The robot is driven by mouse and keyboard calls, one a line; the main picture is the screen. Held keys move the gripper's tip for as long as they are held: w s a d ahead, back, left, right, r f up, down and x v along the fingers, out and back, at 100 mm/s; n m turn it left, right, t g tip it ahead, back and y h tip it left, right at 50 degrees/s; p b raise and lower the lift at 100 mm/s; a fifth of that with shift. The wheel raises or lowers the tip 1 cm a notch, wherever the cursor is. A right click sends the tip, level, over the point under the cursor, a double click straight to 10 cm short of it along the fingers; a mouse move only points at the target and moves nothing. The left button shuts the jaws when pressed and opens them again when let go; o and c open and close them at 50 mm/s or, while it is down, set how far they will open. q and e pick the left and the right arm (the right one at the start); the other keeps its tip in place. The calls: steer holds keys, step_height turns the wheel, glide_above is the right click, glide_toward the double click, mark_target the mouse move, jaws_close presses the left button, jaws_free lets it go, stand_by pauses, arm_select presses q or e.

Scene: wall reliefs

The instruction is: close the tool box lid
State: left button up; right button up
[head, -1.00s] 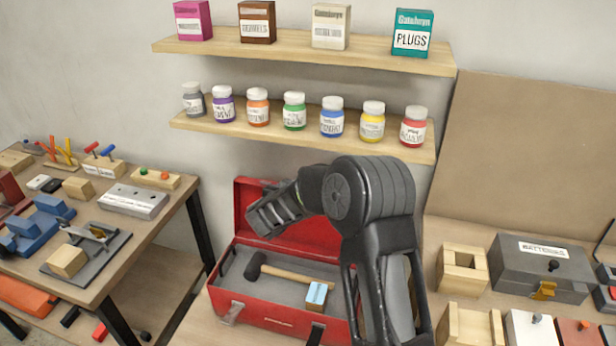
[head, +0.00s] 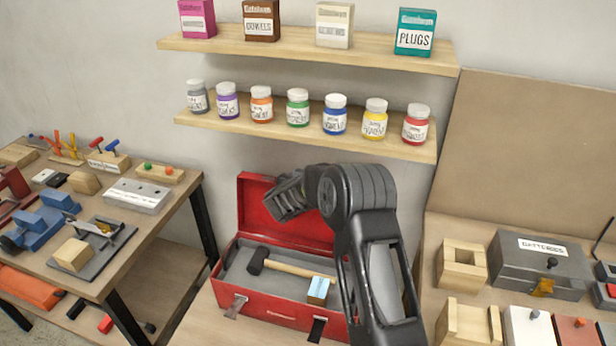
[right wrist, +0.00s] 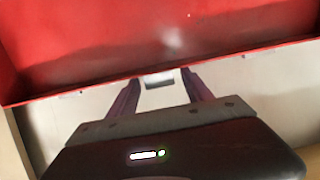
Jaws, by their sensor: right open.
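The red tool box (head: 262,312) stands on the bench with its lid (head: 256,207) raised at the back. Inside its grey interior lie a hammer (head: 290,268) with a wooden handle and a small light-blue and wood block (head: 318,290). My right arm reaches across the box's right side, and its dark end covers part of the lid. In the right wrist view the lid's red panel (right wrist: 150,45) fills the top. My right gripper (right wrist: 161,82) is open there, its fingertips close to the lid's edge; I cannot tell whether they touch. My left gripper is out of view.
Two wall shelves with jars (head: 298,110) and boxes (head: 415,32) hang above the tool box. A grey case (head: 540,265) and wooden blocks (head: 462,265) stand on the right. A separate workbench with a blue vise (head: 45,220) is on the left, across a gap.

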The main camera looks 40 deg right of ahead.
jaws_close()
stand_by(0.6)
stand_by(0.8)
